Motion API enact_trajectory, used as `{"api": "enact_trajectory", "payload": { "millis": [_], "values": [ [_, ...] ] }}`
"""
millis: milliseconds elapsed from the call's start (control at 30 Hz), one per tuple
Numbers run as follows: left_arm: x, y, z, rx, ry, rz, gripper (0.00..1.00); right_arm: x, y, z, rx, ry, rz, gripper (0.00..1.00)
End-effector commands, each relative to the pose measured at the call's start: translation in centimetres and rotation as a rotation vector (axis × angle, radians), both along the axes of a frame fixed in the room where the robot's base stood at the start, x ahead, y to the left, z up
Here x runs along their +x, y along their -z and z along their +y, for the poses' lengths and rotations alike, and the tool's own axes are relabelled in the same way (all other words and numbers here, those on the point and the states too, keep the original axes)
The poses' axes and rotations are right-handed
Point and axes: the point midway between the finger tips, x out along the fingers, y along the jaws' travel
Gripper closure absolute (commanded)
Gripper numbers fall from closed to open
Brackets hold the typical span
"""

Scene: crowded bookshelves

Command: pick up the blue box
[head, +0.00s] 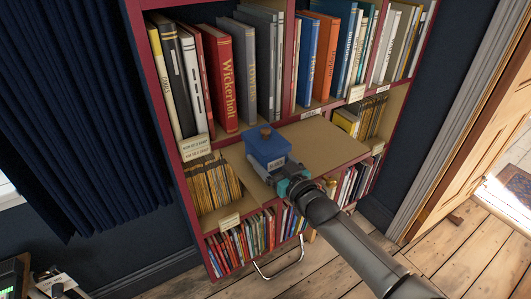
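The blue box (266,143) is at the middle shelf level of the bookcase, with a small brown knob-like piece on top and a pale label on its front. My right gripper (282,175) comes in from the lower right, and its end is right at the near lower side of the box. The fingers are mostly hidden or too small to make out, so I cannot tell whether they grip the box. Whether the box rests on the shelf board is also unclear. My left gripper is not in view.
The red-framed bookcase (185,190) holds tall books above, such as the red Wickerholt book (220,80), and small books below. A bare tan board (325,145) is clear right of the box. A dark curtain (80,110) hangs left; a wooden door (475,130) stands right.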

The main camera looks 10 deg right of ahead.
Motion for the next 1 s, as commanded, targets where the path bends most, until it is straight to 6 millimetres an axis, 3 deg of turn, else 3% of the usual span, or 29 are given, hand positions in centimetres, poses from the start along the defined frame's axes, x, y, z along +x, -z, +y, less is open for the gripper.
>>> {"api": "enact_trajectory", "payload": {
  "millis": [367, 1000],
  "values": [
    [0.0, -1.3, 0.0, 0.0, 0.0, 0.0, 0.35, -0.3, -1.1, -0.1, 0.0, 0.0, -0.001, 0.48],
    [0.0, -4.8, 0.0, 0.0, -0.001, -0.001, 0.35, -5.1, -1.2, -1.9, -0.001, 0.0, -0.001, 0.48]
  ]
}}
